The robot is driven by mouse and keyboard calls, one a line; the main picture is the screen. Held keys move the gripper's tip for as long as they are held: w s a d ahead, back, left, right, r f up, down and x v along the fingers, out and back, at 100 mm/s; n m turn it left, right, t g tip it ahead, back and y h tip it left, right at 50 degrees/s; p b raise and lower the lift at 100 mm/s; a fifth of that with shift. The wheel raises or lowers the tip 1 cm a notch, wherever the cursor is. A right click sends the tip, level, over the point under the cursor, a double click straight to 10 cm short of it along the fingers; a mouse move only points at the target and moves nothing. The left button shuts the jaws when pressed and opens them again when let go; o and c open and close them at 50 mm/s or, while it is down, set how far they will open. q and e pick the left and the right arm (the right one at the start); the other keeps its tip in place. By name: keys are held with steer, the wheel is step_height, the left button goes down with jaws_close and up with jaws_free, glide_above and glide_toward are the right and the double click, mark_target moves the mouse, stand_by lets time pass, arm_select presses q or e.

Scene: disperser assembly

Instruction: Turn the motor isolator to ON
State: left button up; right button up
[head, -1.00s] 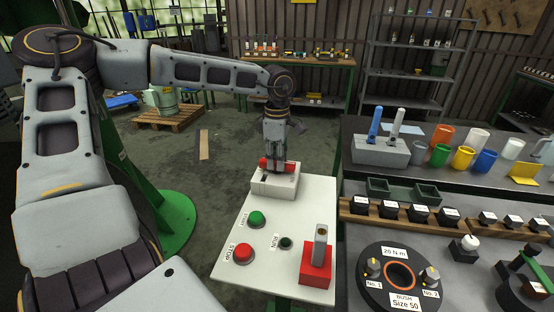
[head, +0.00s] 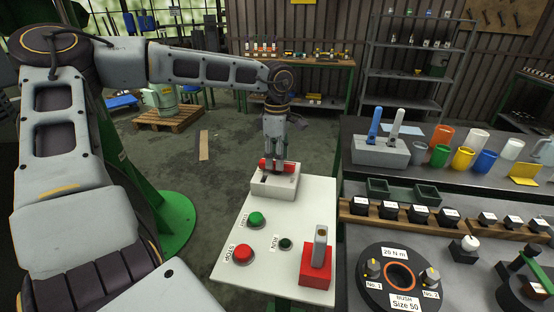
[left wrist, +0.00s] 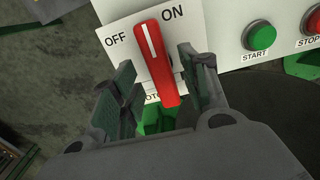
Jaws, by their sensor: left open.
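The motor isolator is a pale box (head: 274,189) at the far end of the white panel, with a red handle (head: 265,163). In the left wrist view the red handle (left wrist: 154,50) carries a white line at its upper end. That line points between the OFF label (left wrist: 116,40) and the ON label (left wrist: 172,12). My left gripper (left wrist: 160,92) is open, with one finger on each side of the handle; I cannot tell if either touches it. In the head view the left gripper (head: 278,161) comes down over the handle from above. My right gripper is not in view.
The white panel (head: 314,200) also bears a green START button (head: 256,218), a red STOP button (head: 243,252), a small RUN lamp (head: 285,243) and a red block with a grey lever (head: 316,264). A dark bench (head: 440,185) with cups and parts stands at right.

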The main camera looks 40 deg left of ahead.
arm_select(q)
step_height(320, 180, up, 11)
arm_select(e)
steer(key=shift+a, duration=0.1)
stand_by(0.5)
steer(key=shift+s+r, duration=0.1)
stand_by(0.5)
arm_select(q)
step_height(320, 180, up, 21)
steer(key=p, duration=2.1)
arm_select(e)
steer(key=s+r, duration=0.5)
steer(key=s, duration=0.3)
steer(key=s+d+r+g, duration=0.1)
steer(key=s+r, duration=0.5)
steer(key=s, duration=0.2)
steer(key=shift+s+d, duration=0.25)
arm_select(q)
steer(key=shift+r+p, duration=0.4)
steer(key=shift+p, duration=0.2)
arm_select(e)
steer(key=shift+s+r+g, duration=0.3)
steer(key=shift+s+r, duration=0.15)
